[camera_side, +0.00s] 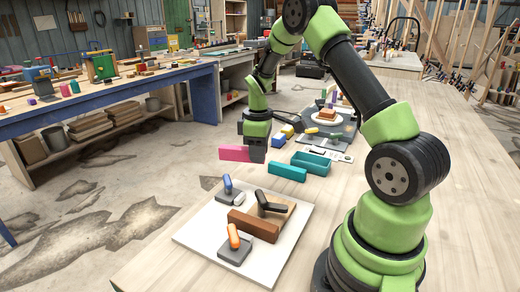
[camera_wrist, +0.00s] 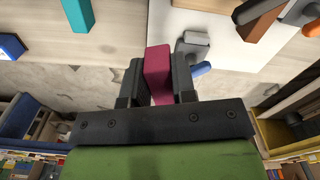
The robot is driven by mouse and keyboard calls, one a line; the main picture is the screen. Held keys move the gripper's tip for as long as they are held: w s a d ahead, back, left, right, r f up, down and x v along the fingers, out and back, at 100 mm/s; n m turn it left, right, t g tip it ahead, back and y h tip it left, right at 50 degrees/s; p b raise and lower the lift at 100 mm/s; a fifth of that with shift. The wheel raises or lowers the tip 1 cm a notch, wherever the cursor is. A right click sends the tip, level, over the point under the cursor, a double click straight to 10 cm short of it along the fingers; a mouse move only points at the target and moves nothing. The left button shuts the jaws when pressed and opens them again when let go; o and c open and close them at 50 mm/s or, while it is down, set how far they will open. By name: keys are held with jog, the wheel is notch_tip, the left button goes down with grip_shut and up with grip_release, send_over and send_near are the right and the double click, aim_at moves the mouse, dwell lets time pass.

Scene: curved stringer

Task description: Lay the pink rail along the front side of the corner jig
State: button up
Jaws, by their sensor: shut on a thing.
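My gripper (camera_side: 256,152) is shut on the pink rail (camera_side: 235,153) and holds it in the air, behind and above the white board of the corner jig (camera_side: 190,233). The rail sticks out to the left of the fingers in the side view. In the wrist view the pink rail (camera_wrist: 158,66) sits between both fingers of my gripper (camera_wrist: 157,78). The jig carries a brown wooden block (camera_side: 253,227) and clamps with blue (camera_side: 227,184), black (camera_side: 272,206) and orange (camera_side: 233,236) handles. The jig shows only partly in the wrist view (camera_wrist: 220,40).
A teal bar (camera_side: 287,172) lies on the table behind the jig, beside a teal tray (camera_side: 318,161). Yellow and blue blocks (camera_side: 285,132) and a grey fixture (camera_side: 335,130) stand further back. Bare table lies right of the jig. A blue-legged bench (camera_side: 203,95) stands at left.

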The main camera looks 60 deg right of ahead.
jog(key=n, duration=0.4)
jog(key=a+n, duration=0.1)
jog(key=n, duration=0.2)
jog(key=shift+s+n, duration=0.15)
jog(key=shift+n, duration=0.25)
jog(key=n, duration=0.3)
jog(key=a+n, duration=0.1)
jog(key=n, duration=0.2)
jog(key=shift+s+n, duration=0.15)
jog(key=shift+n, duration=0.15)
jog(key=shift+f, duration=2.85)
jog(key=shift+f, duration=1.55)
jog(key=shift+r, duration=0.1)
jog(key=shift+r, duration=1.2)
jog(key=shift+f, duration=1.25)
jog(key=o, duration=1)
